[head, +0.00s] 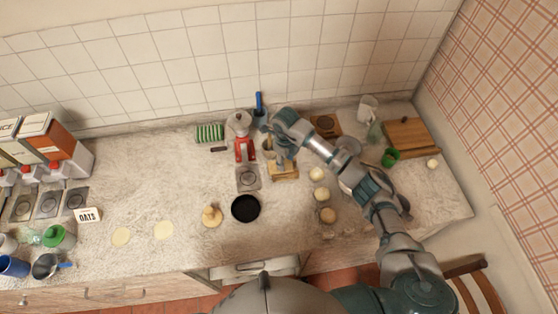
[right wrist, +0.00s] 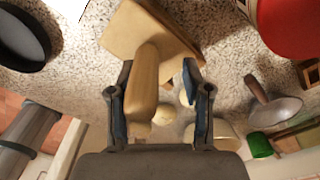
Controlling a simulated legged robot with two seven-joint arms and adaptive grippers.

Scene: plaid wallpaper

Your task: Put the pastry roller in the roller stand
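The roller stand (head: 284,175) is a pale wooden block on the counter, right of the black pan; it also shows in the right wrist view (right wrist: 165,32). The pastry roller (right wrist: 143,85) looks like a rounded wooden bar in the right wrist view. Its far end overlaps the stand; I cannot tell whether it rests in it. My right gripper (head: 278,153) is above the stand. In the right wrist view, its fingers (right wrist: 157,105) are apart on either side of the roller, with a gap at the right finger. My left gripper is not in view.
A black pan (head: 245,208) and a wooden press (head: 212,216) are left of the stand. Dough balls (head: 319,174) lie to the right. A red appliance (head: 245,150) stands behind. A green cup (head: 390,158) and cutting board (head: 411,136) are farther right.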

